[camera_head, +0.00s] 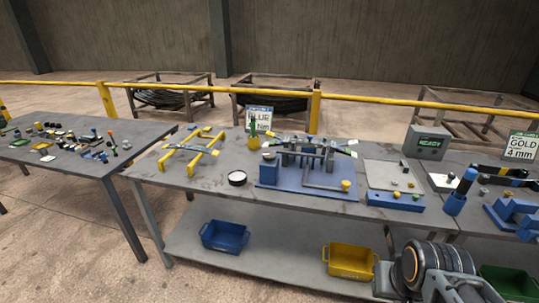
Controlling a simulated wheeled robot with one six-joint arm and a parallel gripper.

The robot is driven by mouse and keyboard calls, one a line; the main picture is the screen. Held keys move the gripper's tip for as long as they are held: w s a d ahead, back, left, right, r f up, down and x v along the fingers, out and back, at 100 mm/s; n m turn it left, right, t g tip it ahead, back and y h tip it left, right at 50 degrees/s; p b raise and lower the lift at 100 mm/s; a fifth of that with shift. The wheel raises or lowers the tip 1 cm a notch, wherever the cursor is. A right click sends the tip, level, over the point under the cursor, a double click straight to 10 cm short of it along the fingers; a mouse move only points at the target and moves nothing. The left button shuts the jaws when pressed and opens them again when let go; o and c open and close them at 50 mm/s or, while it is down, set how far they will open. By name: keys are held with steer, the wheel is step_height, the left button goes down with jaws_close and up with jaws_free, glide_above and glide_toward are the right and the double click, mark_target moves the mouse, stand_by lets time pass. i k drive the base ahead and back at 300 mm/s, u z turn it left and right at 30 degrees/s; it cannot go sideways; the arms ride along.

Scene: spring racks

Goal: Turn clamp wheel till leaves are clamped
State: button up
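A clamping fixture with a blue base (275,180) stands on the middle of the long grey table. Several grey upright posts (308,160) rise from it. Dark strips that look like the leaves (328,147) lie across the top of the posts. A bent grey bar runs along the front of the base to a yellow knob (346,185) at its right end. I cannot tell for certain which part is the clamp wheel, or whether the leaves are tight. Part of my arm shows at the lower right; its gripper fingers do not show.
A blue-edged panel (395,200) and grey display box (427,143) stand right. Blue (225,237) and yellow bins (350,261) sit on the lower shelf.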

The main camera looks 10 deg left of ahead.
mark_target(268, 156)
steer(key=u, duration=0.4)
steer(key=k, duration=0.45)
steer(key=u, duration=1.4)
steer(key=i, duration=1.35)
steer(key=z, duration=1.05)
steer(key=i, duration=0.7)
steer(key=z, duration=0.75)
